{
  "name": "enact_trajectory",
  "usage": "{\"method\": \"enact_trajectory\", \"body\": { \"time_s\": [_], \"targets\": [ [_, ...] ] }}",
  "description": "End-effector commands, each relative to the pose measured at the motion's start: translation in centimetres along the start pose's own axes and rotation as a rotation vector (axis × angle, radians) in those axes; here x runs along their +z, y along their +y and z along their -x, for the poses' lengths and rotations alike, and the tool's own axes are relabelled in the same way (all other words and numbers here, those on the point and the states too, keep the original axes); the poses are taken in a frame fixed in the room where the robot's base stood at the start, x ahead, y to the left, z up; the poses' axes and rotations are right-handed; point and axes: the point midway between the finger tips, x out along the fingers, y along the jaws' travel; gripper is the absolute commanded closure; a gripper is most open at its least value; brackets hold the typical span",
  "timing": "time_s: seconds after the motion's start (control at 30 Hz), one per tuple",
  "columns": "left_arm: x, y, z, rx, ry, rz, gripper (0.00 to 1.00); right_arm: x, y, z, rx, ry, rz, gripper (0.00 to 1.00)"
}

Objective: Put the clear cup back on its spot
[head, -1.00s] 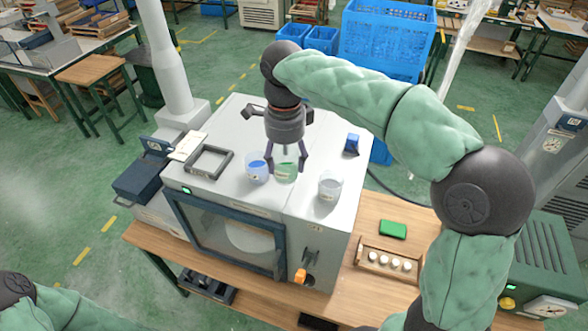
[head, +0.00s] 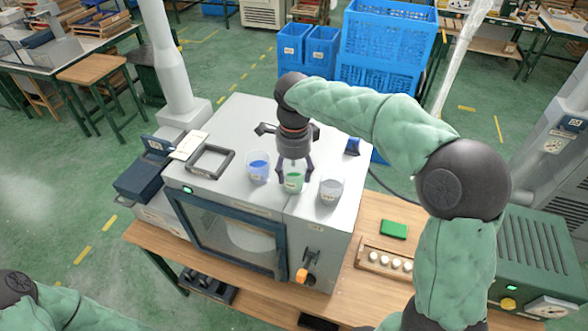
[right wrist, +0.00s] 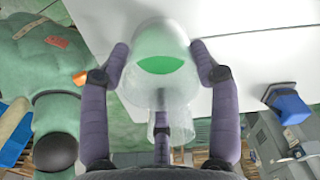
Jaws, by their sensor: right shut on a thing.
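My right gripper (head: 295,172) is shut on a see-through cup with green contents (head: 293,184), over the front part of the grey machine's top. In the right wrist view the green-filled cup (right wrist: 160,62) sits between the fingers. Whether its base touches the top is unclear. A clear cup with greyish contents (head: 331,190) stands just right of it, apart from my gripper. A cup with blue contents (head: 258,168) stands to the left. My left gripper is out of view.
A dark square frame (head: 209,161) lies on the left of the machine top (head: 240,125). A blue block (head: 352,146) stands at the right edge. A green block (head: 393,229) and a wooden rack of white pieces (head: 372,262) are on the table.

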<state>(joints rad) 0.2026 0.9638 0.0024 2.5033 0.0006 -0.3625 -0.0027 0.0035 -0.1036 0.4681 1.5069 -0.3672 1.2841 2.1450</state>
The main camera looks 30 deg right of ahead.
Motion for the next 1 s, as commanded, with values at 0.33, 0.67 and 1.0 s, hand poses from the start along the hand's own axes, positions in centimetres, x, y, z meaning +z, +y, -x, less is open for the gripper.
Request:
{"method": "enact_trajectory", "body": {
  "time_s": [0.33, 0.67, 1.0],
  "targets": [
    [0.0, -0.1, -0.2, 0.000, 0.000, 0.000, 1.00, 0.0, 0.0, -0.3, 0.000, 0.000, 0.000, 0.14],
    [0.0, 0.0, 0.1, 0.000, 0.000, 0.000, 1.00, 0.0, 0.0, 0.3, -0.001, 0.000, 0.000, 0.14],
    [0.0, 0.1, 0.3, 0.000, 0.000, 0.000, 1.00, 0.1, 0.0, 6.2, -0.003, -0.002, 0.001, 0.14]
  ]
}}
